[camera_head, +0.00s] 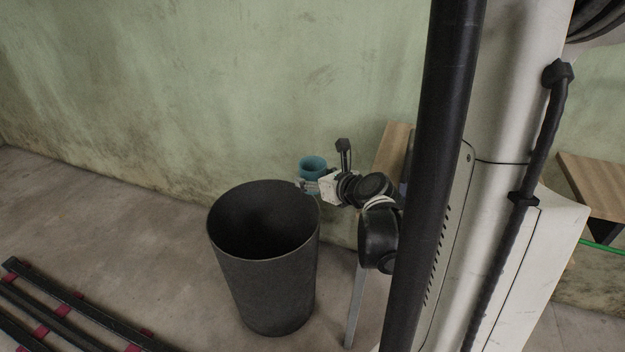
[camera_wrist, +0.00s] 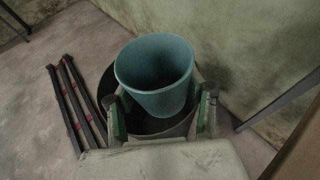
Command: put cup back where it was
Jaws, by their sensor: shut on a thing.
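A teal cup (camera_head: 312,166) is held by my gripper (camera_head: 306,186) beside and above the rim of a tall dark bin. In the wrist view the cup (camera_wrist: 154,75) stands upright with its open top toward the camera, and it looks empty. My gripper's two fingers (camera_wrist: 161,112) with green pads are on either side of the cup's lower part, shut on it. The cup hides part of the bin's opening in the wrist view.
The dark bin (camera_head: 265,290) stands on the floor below my gripper. A wooden surface (camera_head: 391,150) is just right of my arm, and another (camera_head: 592,180) is at the far right. Dark rails with red parts (camera_head: 60,310) lie at lower left. A stained green wall is behind.

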